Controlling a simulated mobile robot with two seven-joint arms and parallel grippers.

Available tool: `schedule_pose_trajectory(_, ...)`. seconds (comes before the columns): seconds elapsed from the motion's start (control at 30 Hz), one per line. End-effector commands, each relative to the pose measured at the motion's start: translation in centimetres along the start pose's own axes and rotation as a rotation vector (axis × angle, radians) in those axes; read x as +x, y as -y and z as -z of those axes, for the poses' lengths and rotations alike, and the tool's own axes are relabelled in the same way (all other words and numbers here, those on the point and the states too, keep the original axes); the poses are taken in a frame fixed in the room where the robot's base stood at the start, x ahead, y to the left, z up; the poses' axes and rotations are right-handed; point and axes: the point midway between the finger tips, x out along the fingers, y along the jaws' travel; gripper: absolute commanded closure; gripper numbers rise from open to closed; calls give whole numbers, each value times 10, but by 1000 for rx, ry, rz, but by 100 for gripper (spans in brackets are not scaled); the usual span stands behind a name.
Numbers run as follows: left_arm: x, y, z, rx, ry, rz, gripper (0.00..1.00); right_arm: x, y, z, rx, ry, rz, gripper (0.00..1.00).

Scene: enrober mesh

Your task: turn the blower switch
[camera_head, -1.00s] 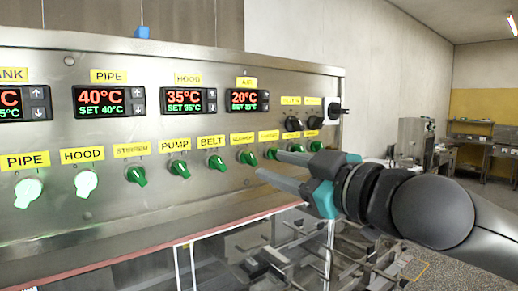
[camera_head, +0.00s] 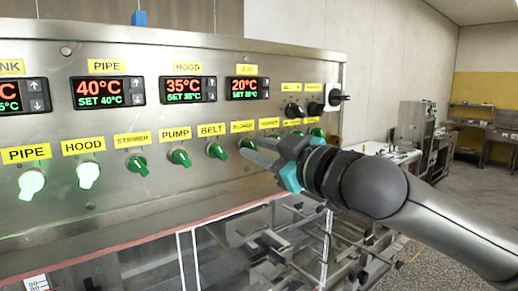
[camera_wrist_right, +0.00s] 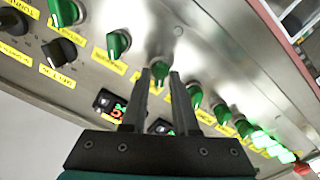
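The blower switch (camera_head: 247,144) is a green knob on the steel control panel (camera_head: 110,205), right of the BELT knob; its small yellow label (camera_head: 242,127) is hard to read. My right gripper (camera_head: 250,148) is at this knob, partly covering it. In the right wrist view the green handle (camera_wrist_right: 160,72) lies between the tips of my two dark fingers (camera_wrist_right: 161,76). The fingers stand close together, seemingly against the handle on both sides. My left gripper is not in view.
Neighbouring green knobs sit close by, including the BELT knob (camera_head: 216,150) and the PUMP knob (camera_head: 180,157). Black knobs (camera_head: 293,111) are above right. Lit white knobs (camera_head: 88,174) are at left. A metal frame (camera_head: 300,235) stands below the panel.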

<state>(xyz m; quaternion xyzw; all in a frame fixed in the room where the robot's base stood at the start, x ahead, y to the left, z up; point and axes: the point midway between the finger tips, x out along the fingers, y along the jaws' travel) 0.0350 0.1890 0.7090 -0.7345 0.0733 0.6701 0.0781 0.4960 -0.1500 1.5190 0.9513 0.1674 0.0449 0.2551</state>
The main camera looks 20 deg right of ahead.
Motion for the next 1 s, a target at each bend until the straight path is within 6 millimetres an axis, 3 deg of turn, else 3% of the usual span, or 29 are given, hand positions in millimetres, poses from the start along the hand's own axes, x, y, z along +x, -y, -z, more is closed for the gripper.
schedule_pose_trajectory(0.03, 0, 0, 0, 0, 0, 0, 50, 0, 0, 0, 0, 0, 0, 79)
schedule_pose_trajectory(0.23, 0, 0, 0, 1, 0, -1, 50, 0, 0, 0, 0, 0, 0, 100)
schedule_pose_trajectory(0.77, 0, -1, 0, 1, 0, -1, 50, 0, 0, 0, 9, 1, 1, 100)
schedule_pose_trajectory(1.0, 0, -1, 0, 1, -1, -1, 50, 0, 0, 0, 92, 1, 1, 100)
